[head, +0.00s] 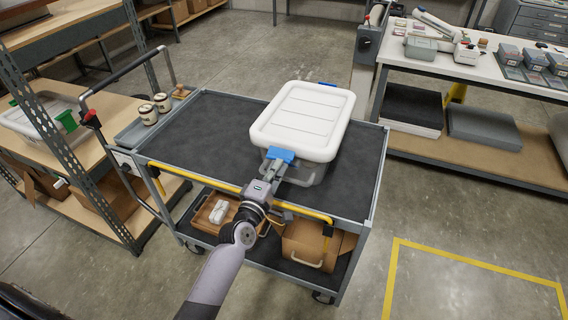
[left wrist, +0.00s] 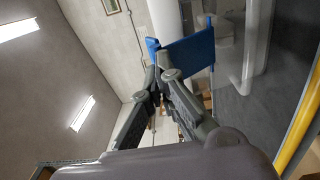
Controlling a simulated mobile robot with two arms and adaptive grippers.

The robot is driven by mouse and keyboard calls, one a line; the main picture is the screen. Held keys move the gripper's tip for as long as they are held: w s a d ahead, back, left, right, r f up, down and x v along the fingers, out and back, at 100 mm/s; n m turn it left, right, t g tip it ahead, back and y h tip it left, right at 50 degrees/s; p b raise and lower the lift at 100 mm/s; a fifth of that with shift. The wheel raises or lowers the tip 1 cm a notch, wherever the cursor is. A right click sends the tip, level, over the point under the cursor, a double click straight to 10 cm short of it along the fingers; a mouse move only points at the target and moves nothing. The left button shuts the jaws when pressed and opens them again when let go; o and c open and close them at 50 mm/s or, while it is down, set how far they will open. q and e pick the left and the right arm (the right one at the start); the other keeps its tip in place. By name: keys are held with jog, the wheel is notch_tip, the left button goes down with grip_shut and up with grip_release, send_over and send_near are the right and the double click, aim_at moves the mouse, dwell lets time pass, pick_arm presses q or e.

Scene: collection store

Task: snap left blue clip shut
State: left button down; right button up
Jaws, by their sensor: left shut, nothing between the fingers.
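A box with a white lid (head: 303,120) stands on the grey cart top; its lid edge also shows in the left wrist view (left wrist: 256,45). A blue clip (head: 281,154) is on the box's near side. In the left wrist view the blue clip (left wrist: 188,50) appears to stick out from the box wall. A second blue clip (head: 328,84) shows partly at the far side. My left gripper (head: 272,169) is shut and empty, its tips at the near clip; it also shows in the left wrist view (left wrist: 160,72). Contact is unclear. My right gripper is out of view.
Two jars (head: 154,109) stand on a tray at the cart's left end. A yellow bar (head: 215,183) runs along the cart's near side. The lower shelf holds a cardboard box (head: 312,242). The cart top (head: 215,128) is clear left of the box.

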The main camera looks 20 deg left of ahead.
aim_at(280, 153)
pick_arm(q)
jog(key=shift+w+a+r, duration=0.1)
jog(key=shift+w+r, duration=0.1)
jog(key=shift+r, duration=0.1)
jog(key=shift+w+a+r+p, duration=0.25)
jog(key=shift+w+r+p, duration=0.2)
jog(key=shift+w, duration=0.15)
jog(key=shift+w+a+r+p, duration=0.25)
jog(key=shift+w+r+p, duration=0.1)
jog(key=shift+w+r, duration=0.15)
jog(key=shift+w+d+r, duration=0.1)
jog(key=shift+w+d, duration=0.05)
jog(key=shift+w, duration=0.2)
jog(key=shift+w+r, duration=0.25)
jog(key=shift+w, duration=0.3)
jog(key=shift+w+r, duration=0.1)
jog(key=shift+w, duration=0.05)
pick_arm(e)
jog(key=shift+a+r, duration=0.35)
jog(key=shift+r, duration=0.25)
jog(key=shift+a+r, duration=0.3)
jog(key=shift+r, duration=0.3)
pick_arm(q)
jog(key=shift+w, duration=0.1)
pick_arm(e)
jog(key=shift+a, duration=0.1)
